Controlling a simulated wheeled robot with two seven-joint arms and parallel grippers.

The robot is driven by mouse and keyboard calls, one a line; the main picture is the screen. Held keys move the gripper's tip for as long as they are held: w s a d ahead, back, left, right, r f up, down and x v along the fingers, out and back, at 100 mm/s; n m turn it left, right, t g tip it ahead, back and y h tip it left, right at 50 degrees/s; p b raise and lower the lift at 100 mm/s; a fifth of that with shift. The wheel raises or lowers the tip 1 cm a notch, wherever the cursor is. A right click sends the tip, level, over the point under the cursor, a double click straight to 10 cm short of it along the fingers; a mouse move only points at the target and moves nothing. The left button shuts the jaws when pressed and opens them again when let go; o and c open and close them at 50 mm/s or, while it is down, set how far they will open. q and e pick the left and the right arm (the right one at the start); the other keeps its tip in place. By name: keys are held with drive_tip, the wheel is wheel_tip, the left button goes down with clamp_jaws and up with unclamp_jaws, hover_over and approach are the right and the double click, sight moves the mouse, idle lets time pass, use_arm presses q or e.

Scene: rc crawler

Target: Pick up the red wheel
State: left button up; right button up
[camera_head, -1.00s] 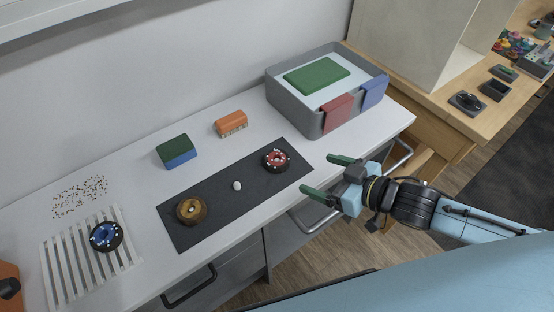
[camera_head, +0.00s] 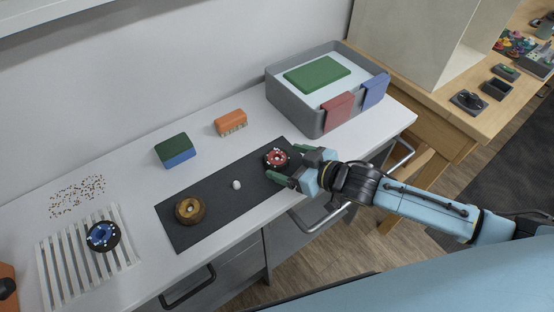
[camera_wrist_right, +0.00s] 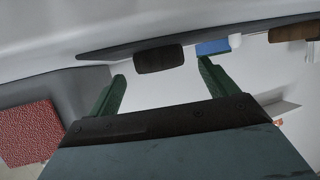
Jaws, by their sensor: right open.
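The red wheel (camera_head: 276,158), a black tyre with a red hub, lies at the right end of the dark mat (camera_head: 248,208). My right gripper (camera_head: 286,164) is open at the mat's front right, with its green fingers reaching towards the wheel from the right. In the right wrist view a dark tyre (camera_wrist_right: 159,58) stands just beyond and between the open fingertips (camera_wrist_right: 162,70); its red hub does not show there. Whether a finger touches the wheel I cannot tell. My left gripper is out of view.
A brown-gold wheel (camera_head: 190,210) and a small white piece (camera_head: 236,184) are on the mat. A blue-hubbed wheel (camera_head: 103,236) lies on a white slatted rack (camera_head: 62,262).

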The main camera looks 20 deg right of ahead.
drive_tip(key=shift+x, duration=1.15)
drive_tip(key=c, duration=1.1)
